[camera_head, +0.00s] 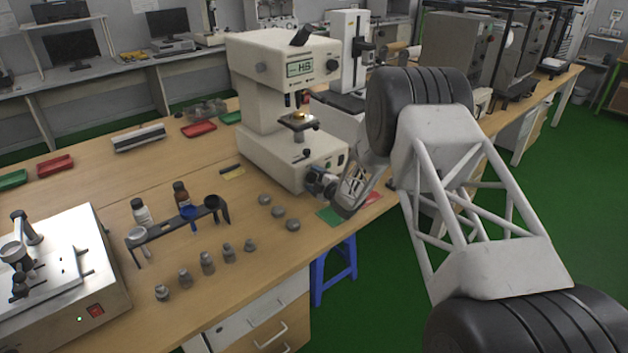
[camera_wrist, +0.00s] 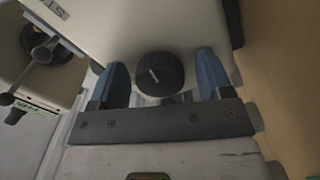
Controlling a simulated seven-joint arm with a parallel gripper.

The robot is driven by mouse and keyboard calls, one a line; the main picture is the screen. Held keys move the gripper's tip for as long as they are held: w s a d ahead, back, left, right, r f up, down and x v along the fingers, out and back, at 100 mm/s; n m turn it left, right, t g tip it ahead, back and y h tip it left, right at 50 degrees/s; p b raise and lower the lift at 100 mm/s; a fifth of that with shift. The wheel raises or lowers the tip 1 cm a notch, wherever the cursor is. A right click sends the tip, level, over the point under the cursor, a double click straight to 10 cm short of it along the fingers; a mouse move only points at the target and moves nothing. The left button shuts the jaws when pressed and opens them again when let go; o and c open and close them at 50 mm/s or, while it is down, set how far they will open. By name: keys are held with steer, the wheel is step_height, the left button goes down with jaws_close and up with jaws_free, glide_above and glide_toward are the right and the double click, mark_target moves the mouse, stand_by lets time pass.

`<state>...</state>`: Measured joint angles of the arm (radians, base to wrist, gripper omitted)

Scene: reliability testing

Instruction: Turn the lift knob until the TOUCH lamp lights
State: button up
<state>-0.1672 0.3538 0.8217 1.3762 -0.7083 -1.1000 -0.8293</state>
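The hardness tester (camera_head: 285,110) is a cream machine on the wooden bench, with a green display (camera_head: 299,68) whose characters I cannot read surely. A small gold-coloured piece sits on its stage (camera_head: 299,121). My gripper (camera_head: 322,182) is at the front of the tester's base. In the wrist view, the black round lift knob (camera_wrist: 160,74) with a white pointer line lies between my two blue fingers (camera_wrist: 162,82). The fingers are open, with a gap on each side, wider at the right. The knob is hidden in the head view. I cannot make out a TOUCH lamp.
Several grey test blocks (camera_head: 278,212) lie left of my gripper. A dark rack (camera_head: 178,222) with bottles and several weights (camera_head: 208,262) stand farther left. A green card (camera_head: 330,216) lies near the bench edge. A blue stool (camera_head: 336,270) is below.

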steer(key=shift+v, duration=3.9)
steer(key=shift+r, duration=0.15)
